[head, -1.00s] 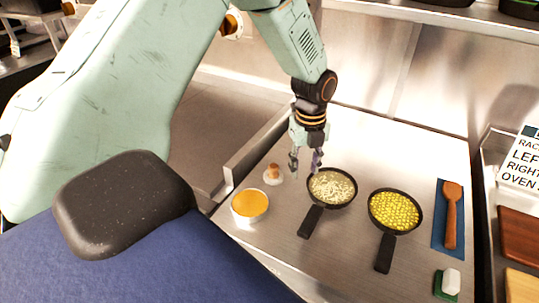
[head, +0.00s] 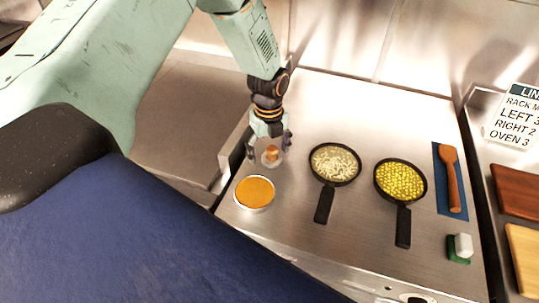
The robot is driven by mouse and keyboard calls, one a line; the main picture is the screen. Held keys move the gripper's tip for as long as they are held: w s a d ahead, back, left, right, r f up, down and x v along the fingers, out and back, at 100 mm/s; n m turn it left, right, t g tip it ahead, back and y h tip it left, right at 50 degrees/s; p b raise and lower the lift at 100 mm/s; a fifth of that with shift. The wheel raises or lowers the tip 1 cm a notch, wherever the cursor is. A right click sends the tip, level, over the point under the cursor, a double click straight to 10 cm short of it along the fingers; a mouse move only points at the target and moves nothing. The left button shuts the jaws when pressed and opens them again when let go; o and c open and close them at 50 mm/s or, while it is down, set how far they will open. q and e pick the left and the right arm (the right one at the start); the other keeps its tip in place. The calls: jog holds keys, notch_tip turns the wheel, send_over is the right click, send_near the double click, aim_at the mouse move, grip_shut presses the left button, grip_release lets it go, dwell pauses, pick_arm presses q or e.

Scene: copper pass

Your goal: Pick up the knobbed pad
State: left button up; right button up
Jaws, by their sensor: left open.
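The knobbed pad (head: 271,156) is a small pale round disc with an orange-brown knob, lying on the steel counter near its left edge. My left gripper (head: 270,146) points down over it from behind. Its fingers are open and appear one to each side of the knob. I cannot tell whether they touch the pad. The rear part of the pad is partly hidden by the gripper. My right gripper is not in view.
A bowl of orange contents (head: 254,192) stands just in front of the pad. A pan with pale food (head: 335,164) and a pan with yellow food (head: 400,181) are to the right. A wooden spoon (head: 453,178) lies on a blue mat; a green-and-white block (head: 460,247) sits nearby.

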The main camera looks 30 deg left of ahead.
aim_at(272, 148)
pick_arm(q)
jog(key=shift+d+r, duration=0.15)
jog(key=shift+d, duration=0.15)
jog(key=shift+d+r, duration=0.15)
jog(key=shift+d, duration=0.35)
jog(key=shift+c, duration=1.8)
jog(key=shift+a+f, duration=0.25)
jog(key=shift+a, duration=0.25)
jog(key=c, duration=0.4)
jog(key=shift+d+r, duration=0.15)
jog(key=shift+d, duration=0.2)
jog(key=c, duration=0.5)
jog(key=shift+a+r, duration=0.1)
jog(key=shift+a, duration=0.1)
notch_tip(272, 148, up, 9)
jog(key=shift+d+r, duration=0.1)
jog(key=shift+r, duration=0.05)
jog(key=shift+a+r, duration=0.15)
jog(key=shift+a, duration=0.05)
jog(key=shift+w, duration=0.1)
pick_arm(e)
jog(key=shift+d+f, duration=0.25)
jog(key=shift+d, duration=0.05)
